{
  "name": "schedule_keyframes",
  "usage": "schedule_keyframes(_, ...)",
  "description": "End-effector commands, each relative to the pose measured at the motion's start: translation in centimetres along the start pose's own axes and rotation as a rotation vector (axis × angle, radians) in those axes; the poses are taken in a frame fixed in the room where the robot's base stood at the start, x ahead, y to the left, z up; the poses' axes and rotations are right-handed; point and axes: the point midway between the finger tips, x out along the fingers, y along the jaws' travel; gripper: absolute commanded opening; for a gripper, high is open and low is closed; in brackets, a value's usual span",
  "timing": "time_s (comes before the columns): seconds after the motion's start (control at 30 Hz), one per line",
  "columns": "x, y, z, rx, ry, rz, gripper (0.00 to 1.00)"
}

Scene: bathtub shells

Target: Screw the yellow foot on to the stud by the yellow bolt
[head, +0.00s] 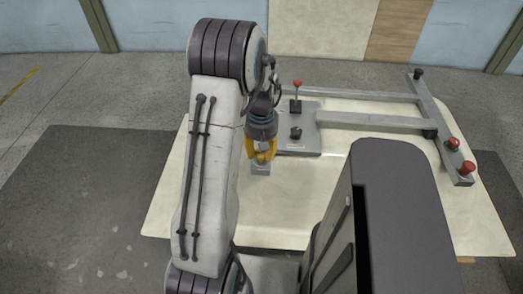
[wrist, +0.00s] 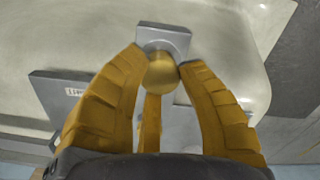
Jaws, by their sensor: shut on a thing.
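My gripper (head: 262,153) has yellow fingers and reaches down over the left side of the cream tub shell. In the wrist view its fingers (wrist: 160,75) are closed around a rounded golden-yellow piece, the yellow foot (wrist: 160,77). The foot also shows small between the fingertips in the head view (head: 261,159). A square grey block (wrist: 166,40) lies right at the foot, and it also shows just below the fingertips in the head view (head: 260,169). I cannot tell whether they touch. I cannot make out the stud or a separate yellow bolt.
A grey plate (head: 300,142) with a black knob (head: 295,133) and a red-topped lever (head: 297,88) lies right of my gripper. Grey frame bars (head: 370,121) run to the right, with red knobs (head: 467,167) at the end.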

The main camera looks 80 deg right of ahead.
Motion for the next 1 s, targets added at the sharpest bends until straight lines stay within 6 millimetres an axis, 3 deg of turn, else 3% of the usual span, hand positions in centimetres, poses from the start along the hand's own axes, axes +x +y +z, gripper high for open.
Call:
schedule_keyframes(0.07,0.06,-0.03,0.06,-0.001,-0.002,-0.001,0.02)
schedule_keyframes(0.1,0.06,-0.03,0.06,-0.001,-0.002,-0.001,0.38)
schedule_keyframes(0.37,0.03,-0.02,0.03,-0.003,-0.001,-0.001,0.61)
schedule_keyframes(0.57,0.01,-0.01,0.01,-0.003,0.000,0.000,0.63)
schedule_keyframes(0.67,0.01,0.00,0.01,-0.003,0.000,0.000,0.54)
schedule_keyframes(1.0,0.02,0.00,0.00,-0.040,0.000,0.000,0.53)
